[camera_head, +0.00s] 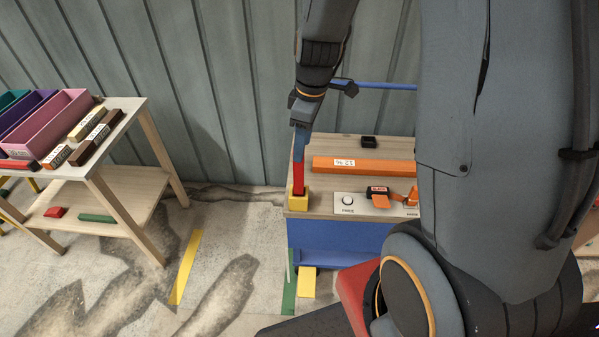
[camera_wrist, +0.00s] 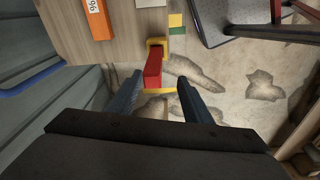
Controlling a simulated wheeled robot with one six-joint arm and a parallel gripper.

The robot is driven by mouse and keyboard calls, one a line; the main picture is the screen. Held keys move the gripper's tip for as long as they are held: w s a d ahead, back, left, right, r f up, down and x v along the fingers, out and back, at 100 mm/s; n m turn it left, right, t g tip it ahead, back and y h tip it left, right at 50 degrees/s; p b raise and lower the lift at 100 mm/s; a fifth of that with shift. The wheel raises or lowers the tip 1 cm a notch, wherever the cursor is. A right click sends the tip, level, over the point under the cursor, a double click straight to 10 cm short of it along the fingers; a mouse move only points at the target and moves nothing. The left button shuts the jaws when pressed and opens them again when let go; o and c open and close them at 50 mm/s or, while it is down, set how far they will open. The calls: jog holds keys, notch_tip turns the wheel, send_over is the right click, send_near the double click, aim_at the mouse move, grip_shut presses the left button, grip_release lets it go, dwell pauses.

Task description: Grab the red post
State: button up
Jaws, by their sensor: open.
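The red post (camera_head: 298,177) stands upright in a yellow socket (camera_head: 298,203) at the front left corner of the wooden-topped workbench. In the wrist view the red post (camera_wrist: 153,68) rises from the yellow socket (camera_wrist: 157,46) toward the camera. My gripper (camera_head: 301,132) is just above the post in the head view. In the wrist view my gripper (camera_wrist: 157,80) is open, one finger on each side of the post's near end, with the post closer to the left finger. I cannot tell whether either finger touches it.
The bench top also holds an orange bar (camera_head: 365,166), a small black block (camera_head: 368,142) and a white button panel (camera_head: 349,203). A wooden table (camera_head: 143,122) with coloured bins stands at the left. The floor between table and bench is clear.

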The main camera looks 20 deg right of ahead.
aim_at(297, 166)
jog(key=w+f+n, duration=0.1)
jog(key=f+n, duration=0.1)
jog(key=shift+w+f, duration=0.3)
jog(key=shift+w, duration=0.1)
jog(key=shift+n, duration=0.3)
jog(key=shift+w+a+f+p, duration=0.15)
jog(key=shift+f+p, duration=0.2)
jog(key=shift+f, duration=0.9)
jog(key=shift+s+a+f+p, duration=0.1)
jog(key=shift+a+f+p, duration=0.2)
jog(key=shift+f, duration=0.95)
jog(key=shift+w+a+f+p, duration=0.1)
jog(key=shift+f+p, duration=0.3)
jog(key=shift+f, duration=0.85)
jog(key=shift+d, duration=0.1)
grip_shut()
